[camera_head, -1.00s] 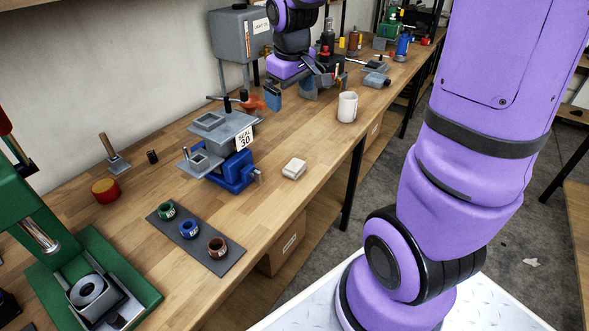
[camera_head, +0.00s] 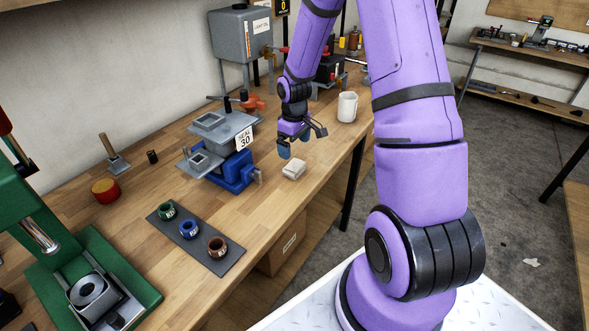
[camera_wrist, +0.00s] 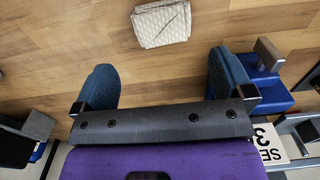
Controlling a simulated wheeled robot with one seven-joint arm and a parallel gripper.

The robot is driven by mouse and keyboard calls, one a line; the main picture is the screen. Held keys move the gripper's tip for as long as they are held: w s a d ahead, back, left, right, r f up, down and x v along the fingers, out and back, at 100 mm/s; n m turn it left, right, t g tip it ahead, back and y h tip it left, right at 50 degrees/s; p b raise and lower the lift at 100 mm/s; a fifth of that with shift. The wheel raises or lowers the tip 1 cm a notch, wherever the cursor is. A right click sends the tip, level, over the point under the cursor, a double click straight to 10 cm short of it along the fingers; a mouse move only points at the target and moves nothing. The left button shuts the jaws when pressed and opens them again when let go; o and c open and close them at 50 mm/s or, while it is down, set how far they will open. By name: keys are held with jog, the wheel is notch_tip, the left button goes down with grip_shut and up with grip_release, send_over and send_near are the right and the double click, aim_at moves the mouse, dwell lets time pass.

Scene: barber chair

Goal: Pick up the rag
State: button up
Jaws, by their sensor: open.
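The rag (camera_head: 293,169) is a small folded off-white cloth lying flat on the wooden bench, right of the blue vise. My gripper (camera_head: 296,147) is just above and behind the rag in the head view, fingers pointing down. In the wrist view my gripper (camera_wrist: 162,88) is open and empty, its two blue finger pads wide apart. The rag lies beyond the fingertips, not between them.
The blue vise (camera_head: 236,173) with a grey plate and a "SEAL 30" tag (camera_head: 244,138) stands close left of my gripper. A white mug (camera_head: 347,106) stands behind right. A dark mat (camera_head: 225,258) holds three rings. The bench (camera_head: 262,215) in front of the rag is clear.

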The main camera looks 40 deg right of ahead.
aim_at(294, 165)
jog(key=shift+s+a+f, duration=0.1)
jog(key=shift+f, duration=2)
jog(key=shift+s+a+f, duration=0.1)
jog(key=shift+f, duration=2)
jog(key=c, duration=1.1)
jog(key=shift+r, duration=0.1)
